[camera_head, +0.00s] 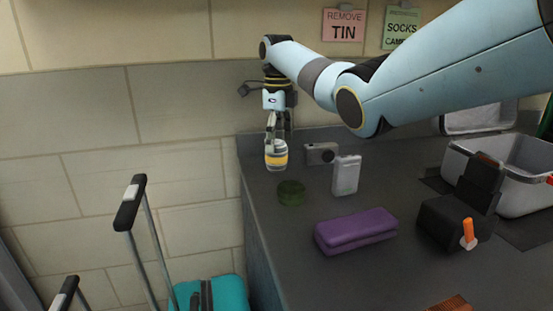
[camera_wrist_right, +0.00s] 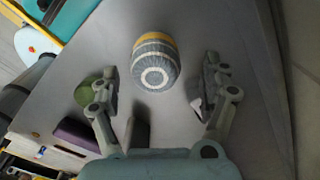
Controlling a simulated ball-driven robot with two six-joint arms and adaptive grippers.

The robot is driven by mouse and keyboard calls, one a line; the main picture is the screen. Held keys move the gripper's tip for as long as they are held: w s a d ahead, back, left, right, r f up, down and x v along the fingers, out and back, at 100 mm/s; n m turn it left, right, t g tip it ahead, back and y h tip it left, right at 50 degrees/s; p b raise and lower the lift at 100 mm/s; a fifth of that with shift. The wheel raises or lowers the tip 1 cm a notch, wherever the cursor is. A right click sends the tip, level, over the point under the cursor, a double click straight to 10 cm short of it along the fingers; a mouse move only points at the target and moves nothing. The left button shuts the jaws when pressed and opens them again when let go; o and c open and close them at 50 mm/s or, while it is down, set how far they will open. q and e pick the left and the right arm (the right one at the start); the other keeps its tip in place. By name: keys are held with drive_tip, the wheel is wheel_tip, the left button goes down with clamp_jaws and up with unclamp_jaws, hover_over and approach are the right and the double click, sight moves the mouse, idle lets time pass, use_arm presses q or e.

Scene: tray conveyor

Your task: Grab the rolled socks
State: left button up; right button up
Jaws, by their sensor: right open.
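The rolled socks (camera_head: 276,157), a striped grey, white and yellow roll, are at the far left end of the dark counter. They also show in the right wrist view (camera_wrist_right: 156,62), ahead of and between the two spread fingers, with a gap on each side. My right gripper (camera_head: 278,137) is open, pointing down just above and behind the socks. It is empty, with its fingers apart in the wrist view (camera_wrist_right: 160,78). In the head view the fingers overlap the top of the socks, so contact is hard to tell there. My left gripper is not in view.
A green round tin (camera_head: 291,193) is close by the socks. A camera (camera_head: 321,154), a white box (camera_head: 346,175) and a purple case (camera_head: 356,231) lie to the right. A black device (camera_head: 452,222) stands before a grey tray (camera_head: 533,153). A tiled wall is behind.

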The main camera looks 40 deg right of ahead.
sight(277, 156)
drive_tip(key=f, duration=0.3)
drive_tip(key=f+b, duration=0.1)
drive_tip(key=shift+s+a+f, duration=0.2)
drive_tip(key=shift+a+f, duration=0.05)
drive_tip(key=shift+f, duration=0.15)
drive_tip(key=shift+r, duration=0.1)
drive_tip(key=c, duration=1.3)
